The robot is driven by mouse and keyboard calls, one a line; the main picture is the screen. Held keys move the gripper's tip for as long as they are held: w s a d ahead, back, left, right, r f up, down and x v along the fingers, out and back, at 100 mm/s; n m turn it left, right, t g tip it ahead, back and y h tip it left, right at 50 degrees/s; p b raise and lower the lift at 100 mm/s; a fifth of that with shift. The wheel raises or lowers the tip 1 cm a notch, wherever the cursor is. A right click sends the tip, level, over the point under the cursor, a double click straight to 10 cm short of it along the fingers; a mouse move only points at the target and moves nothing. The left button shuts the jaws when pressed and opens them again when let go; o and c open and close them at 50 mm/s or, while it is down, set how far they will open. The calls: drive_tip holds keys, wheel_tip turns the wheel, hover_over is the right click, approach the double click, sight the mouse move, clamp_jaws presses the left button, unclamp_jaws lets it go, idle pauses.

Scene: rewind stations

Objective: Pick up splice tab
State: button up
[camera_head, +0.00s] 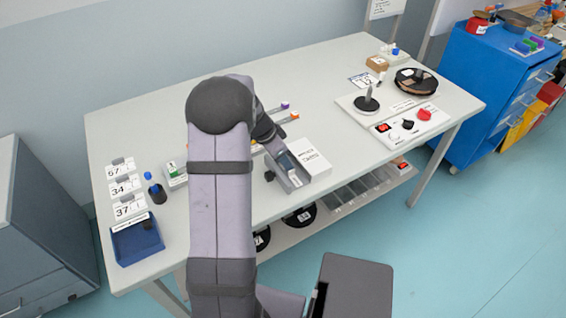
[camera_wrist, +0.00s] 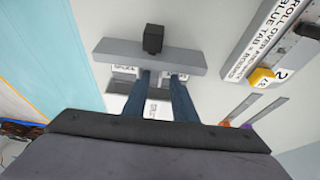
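My gripper (camera_wrist: 161,82) shows in the wrist view as two dark blue fingers with a gap between them. The gap looks empty, so it is open. The fingers reach over a grey dispenser (camera_wrist: 130,52) with a black knob (camera_wrist: 152,40). White labelled pieces (camera_wrist: 124,70) show beside the fingertips; I cannot tell which is a splice tab, or whether the fingers touch one. In the head view the grey dispenser (camera_head: 294,181) sits at the table's front edge, beside a white box (camera_head: 309,158) with small print. My arm hides part of this area.
On the white table (camera_head: 330,100), a blue tray (camera_head: 137,240) and number cards (camera_head: 125,187) stand at the left. A spindle base (camera_head: 367,105), a dark reel (camera_head: 416,80) and a control panel (camera_head: 410,122) stand at the right. The table between dispenser and panel is clear.

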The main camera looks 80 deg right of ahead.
clamp_jaws()
drive_tip(key=shift+r, duration=0.15)
wheel_tip(320, 180, up, 10)
drive_tip(key=b, duration=0.1)
drive_tip(key=w+n+t+p, duration=0.6)
drive_tip(key=w+n+p, duration=0.8)
drive_tip(key=w+n, duration=0.3)
drive_tip(key=shift+w+a+n+p, duration=0.35)
drive_tip(key=shift+w+n+p, duration=0.05)
drive_tip(key=shift+w, duration=1.1)
